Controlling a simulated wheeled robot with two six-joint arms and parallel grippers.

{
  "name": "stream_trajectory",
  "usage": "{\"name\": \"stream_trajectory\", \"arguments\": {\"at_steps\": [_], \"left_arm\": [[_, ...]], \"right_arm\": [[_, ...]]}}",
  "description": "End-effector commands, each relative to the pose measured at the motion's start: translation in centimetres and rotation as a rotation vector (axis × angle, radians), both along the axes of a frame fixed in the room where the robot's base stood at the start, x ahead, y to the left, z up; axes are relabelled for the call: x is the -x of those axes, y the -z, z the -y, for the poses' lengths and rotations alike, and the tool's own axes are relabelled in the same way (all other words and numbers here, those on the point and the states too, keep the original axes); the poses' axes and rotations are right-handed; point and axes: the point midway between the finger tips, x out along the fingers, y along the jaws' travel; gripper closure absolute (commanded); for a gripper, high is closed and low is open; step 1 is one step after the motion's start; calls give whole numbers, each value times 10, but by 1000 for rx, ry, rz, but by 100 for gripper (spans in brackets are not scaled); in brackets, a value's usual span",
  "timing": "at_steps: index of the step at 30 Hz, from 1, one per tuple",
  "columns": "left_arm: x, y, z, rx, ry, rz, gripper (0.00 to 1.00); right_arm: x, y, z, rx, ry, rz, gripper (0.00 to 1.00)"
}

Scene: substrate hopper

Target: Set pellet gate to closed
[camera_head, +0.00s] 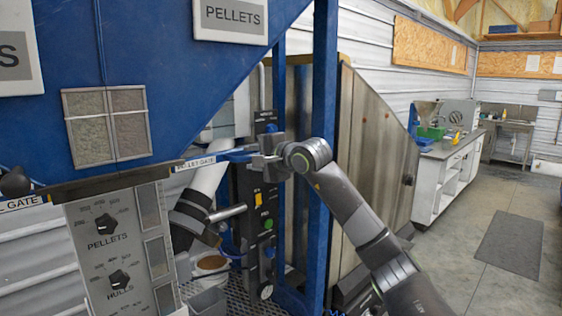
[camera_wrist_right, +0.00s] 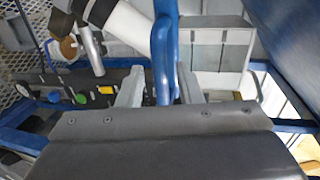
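The pellet gate shows as a blue bar handle (camera_head: 238,153) sticking out to the right of the white "PELLET GATE" label (camera_head: 195,163), under the blue hopper. My right gripper (camera_head: 268,156) is at the outer end of this handle. In the right wrist view, the blue handle (camera_wrist_right: 164,60) runs down between the two fingers of my right gripper (camera_wrist_right: 160,92). The fingers stand apart on either side of it. A narrow gap shows at the left finger; the handle lies close to the right one. My left gripper is not in view.
A blue post (camera_head: 321,150) stands right beside my right forearm. A white tube with a black collar (camera_head: 205,185) hangs below the handle. A dark control column (camera_head: 262,225) stands behind it. A grey dial panel (camera_head: 115,250) is at the left. Open floor lies to the right.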

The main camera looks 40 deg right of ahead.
Motion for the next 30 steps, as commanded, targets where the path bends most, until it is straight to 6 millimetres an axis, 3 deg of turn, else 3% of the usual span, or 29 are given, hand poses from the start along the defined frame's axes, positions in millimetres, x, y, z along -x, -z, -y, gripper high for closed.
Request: {"name": "stream_trajectory", "arguments": {"at_steps": [12,30], "left_arm": [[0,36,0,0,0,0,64],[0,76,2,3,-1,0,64]], "right_arm": [[69,-10,5,9,2,0,68],[135,-24,10,6,1,-1,68]]}}
